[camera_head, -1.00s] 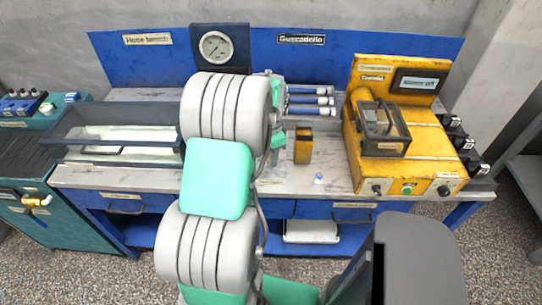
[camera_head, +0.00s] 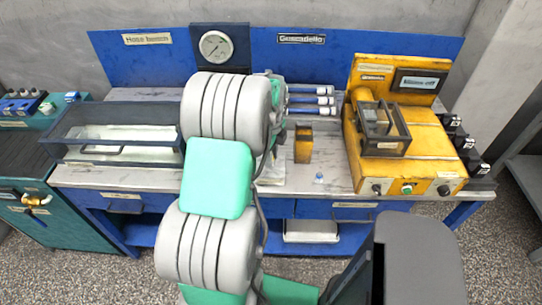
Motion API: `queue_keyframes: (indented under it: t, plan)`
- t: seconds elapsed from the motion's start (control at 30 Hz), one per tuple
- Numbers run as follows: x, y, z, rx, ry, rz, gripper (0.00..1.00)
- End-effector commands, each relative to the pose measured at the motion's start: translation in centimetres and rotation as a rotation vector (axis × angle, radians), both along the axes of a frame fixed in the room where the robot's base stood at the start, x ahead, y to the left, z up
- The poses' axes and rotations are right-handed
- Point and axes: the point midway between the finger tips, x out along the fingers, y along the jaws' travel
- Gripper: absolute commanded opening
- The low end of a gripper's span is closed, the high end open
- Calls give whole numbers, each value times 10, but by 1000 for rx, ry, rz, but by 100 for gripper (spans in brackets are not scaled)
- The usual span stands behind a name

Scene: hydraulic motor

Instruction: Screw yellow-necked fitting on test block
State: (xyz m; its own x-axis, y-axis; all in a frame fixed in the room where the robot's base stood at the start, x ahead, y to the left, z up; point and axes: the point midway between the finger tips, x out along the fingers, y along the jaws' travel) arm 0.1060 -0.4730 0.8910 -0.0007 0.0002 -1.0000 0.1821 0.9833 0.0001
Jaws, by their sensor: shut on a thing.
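My arm fills the middle of the view, and its wrist end passes behind its upper grey joint. My gripper is hidden there, so its fingers and anything between them do not show. A small upright yellow-brown block (camera_head: 303,144) stands on the bench to the right of my arm; I cannot tell for sure whether it is the test block. A tiny blue-and-white piece (camera_head: 319,178) lies near the bench's front edge. I cannot make out a yellow-necked fitting.
Several hoses with blue and white ends (camera_head: 312,101) lie at the back. A yellow machine (camera_head: 425,150) with a clear-sided box stands on the right. A glass-walled tank (camera_head: 80,150) is on the left, and a pressure gauge (camera_head: 215,47) is behind.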

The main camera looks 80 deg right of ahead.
Motion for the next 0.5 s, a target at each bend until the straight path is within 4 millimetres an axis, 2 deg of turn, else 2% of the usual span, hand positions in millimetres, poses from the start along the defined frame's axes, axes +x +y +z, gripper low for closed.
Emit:
queue_keyframes:
  t: [0.17,0.4,0.5]
  plan:
    - [0,0,0,0,0,-44,0]
    - [0,0,-1,0,0,-445,0]
    - [0,0,-1,0,0,-499,0]
